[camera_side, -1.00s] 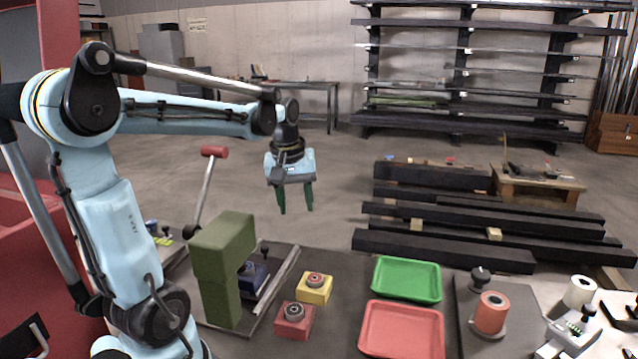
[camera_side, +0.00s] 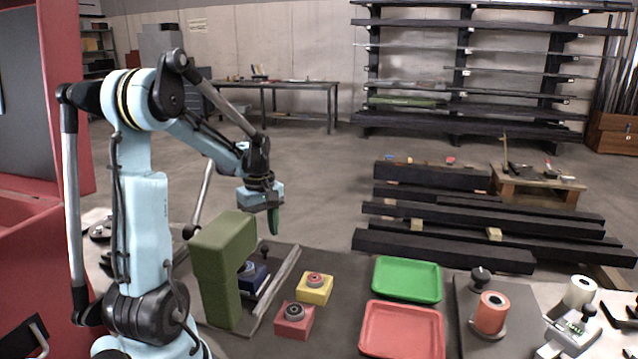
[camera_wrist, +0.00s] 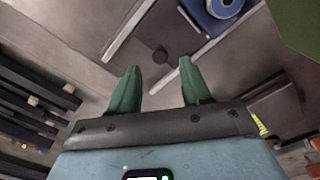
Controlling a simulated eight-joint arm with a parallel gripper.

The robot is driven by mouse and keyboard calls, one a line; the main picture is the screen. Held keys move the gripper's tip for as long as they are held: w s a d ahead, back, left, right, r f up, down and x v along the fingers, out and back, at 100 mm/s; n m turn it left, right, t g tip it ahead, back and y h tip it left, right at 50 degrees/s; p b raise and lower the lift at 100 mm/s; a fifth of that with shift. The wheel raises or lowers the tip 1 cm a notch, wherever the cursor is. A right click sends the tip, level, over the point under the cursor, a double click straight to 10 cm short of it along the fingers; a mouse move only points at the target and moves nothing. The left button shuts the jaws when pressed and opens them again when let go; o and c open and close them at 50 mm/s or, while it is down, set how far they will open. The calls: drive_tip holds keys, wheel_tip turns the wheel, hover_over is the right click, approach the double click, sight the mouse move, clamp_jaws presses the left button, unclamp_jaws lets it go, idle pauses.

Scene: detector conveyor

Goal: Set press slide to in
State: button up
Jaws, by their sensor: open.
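The press is a green C-shaped frame (camera_side: 222,250) on a dark plate at the centre left. A dark blue block (camera_side: 252,278) sits partly under its arm, and shows with a light ring on top in the wrist view (camera_wrist: 212,20).
A pale rail (camera_side: 275,288) runs along the plate's right side. Yellow (camera_side: 314,291) and red (camera_side: 293,324) blocks with round tops stand to its right. Beyond are a green tray (camera_side: 407,297) and a red tray (camera_side: 402,345).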

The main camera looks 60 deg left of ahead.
sight(265, 247)
drive_tip(key=shift+f, duration=1.85)
clamp_jaws()
